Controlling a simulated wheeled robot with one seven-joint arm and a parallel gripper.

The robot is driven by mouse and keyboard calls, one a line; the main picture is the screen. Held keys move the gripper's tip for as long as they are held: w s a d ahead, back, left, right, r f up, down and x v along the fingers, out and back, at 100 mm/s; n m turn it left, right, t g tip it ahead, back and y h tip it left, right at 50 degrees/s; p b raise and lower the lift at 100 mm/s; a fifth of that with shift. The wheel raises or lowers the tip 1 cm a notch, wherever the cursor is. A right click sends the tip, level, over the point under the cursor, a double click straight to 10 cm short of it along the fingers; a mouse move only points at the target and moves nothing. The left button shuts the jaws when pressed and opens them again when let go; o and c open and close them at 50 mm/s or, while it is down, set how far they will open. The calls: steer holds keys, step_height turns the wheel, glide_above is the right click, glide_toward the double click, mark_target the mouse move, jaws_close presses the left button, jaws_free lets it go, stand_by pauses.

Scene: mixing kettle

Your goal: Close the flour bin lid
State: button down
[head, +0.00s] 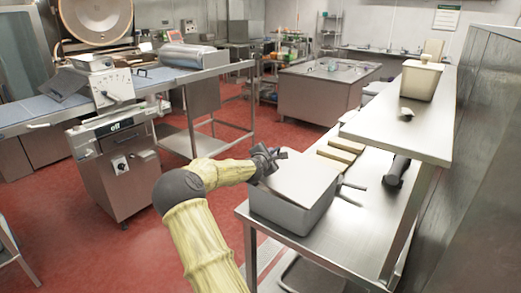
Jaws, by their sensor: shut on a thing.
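A grey rectangular bin (290,214), which I take for the flour bin, stands on the steel table at the front right. Its flat pale lid (303,177) lies over the top, at a slight tilt. I cannot tell whether the lid sits flush on the rim all round. My gripper (270,158) is at the lid's far left edge, shut on it as far as I can see. The fingertips are small and dark here, so the exact grip is unclear. My arm comes in from the lower left, beside the bin.
The steel table (355,245) has an upper shelf (399,137) on the right, holding a cream lidded container (421,78) and a scoop (405,112). Boards (341,150) and a dark-handled tool (397,170) lie behind the bin. Red floor (100,240) is open to the left.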

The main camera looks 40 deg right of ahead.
steer(key=shift+w+a+f+n+g, duration=0.1)
steer(key=shift+w+f+n+g, duration=0.15)
steer(key=shift+f, duration=0.45)
steer(key=shift+w+f+n+g, duration=0.1)
steer(key=shift+f+n, duration=0.25)
steer(key=shift+f, duration=0.35)
steer(key=c, duration=1.5)
jaws_free()
steer(key=shift+w+f, duration=0.1)
steer(key=shift+a, duration=0.1)
steer(key=b+v, duration=0.3)
steer(key=v, duration=1.4)
steer(key=shift+s+a, duration=0.1)
steer(key=shift+s, duration=0.15)
